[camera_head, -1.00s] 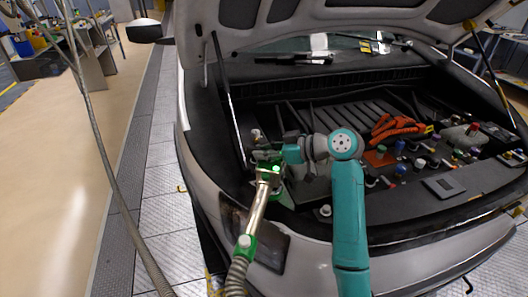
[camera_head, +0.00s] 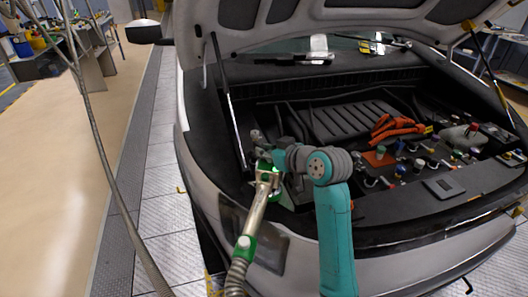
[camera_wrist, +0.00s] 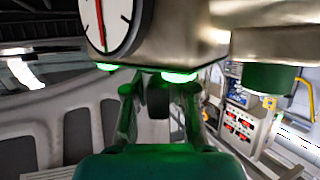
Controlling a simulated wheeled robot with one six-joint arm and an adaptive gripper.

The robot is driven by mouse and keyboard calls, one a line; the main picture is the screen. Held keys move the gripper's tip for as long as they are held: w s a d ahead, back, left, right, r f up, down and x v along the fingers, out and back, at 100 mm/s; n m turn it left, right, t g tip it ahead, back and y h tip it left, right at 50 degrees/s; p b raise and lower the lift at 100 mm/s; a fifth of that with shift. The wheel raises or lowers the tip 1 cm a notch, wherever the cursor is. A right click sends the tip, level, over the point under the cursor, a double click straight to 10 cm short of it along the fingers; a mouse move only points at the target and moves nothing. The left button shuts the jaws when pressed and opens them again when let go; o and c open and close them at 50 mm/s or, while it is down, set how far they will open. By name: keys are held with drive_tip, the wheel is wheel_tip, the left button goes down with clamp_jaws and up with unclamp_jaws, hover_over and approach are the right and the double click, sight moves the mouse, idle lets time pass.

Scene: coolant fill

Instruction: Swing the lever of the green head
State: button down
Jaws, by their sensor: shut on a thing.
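The green head (camera_head: 264,172) is a metal body with green lit parts, at the front left of the car's open bay. A metal pipe with a green collar (camera_head: 245,243) runs down from it to a grey hose. In the wrist view its metal body (camera_wrist: 195,40) fills the top, with a round white gauge (camera_wrist: 117,20) and green lights below. My gripper (camera_wrist: 158,95) is just under this body, its two fingers closed around a dark piece that appears to be the lever (camera_wrist: 158,98). In the head view my gripper (camera_head: 275,160) meets the head, and the lever is hidden.
The raised hood (camera_head: 330,15) hangs above the bay, with a strut (camera_head: 228,100) left of my arm. Orange cables (camera_head: 395,128) and several coloured caps lie to the right. A hanging hose (camera_head: 100,150) crosses the left side. The floor at left is clear.

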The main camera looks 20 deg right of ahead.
drive_tip(key=m+h, duration=0.3)
drive_tip(key=shift+d+t+h, duration=0.25)
drive_tip(key=shift+t+h, duration=0.15)
drive_tip(key=shift+d+m+h, duration=0.15)
drive_tip(key=shift+m+h, duration=0.6)
drive_tip(key=shift+d+m+h, duration=0.15)
drive_tip(key=shift+m+h, duration=0.6)
drive_tip(key=c, duration=1.1)
unclamp_jaws()
drive_tip(key=shift+s, duration=0.1)
drive_tip(key=shift+c, duration=0.2)
drive_tip(key=v, duration=1.2)
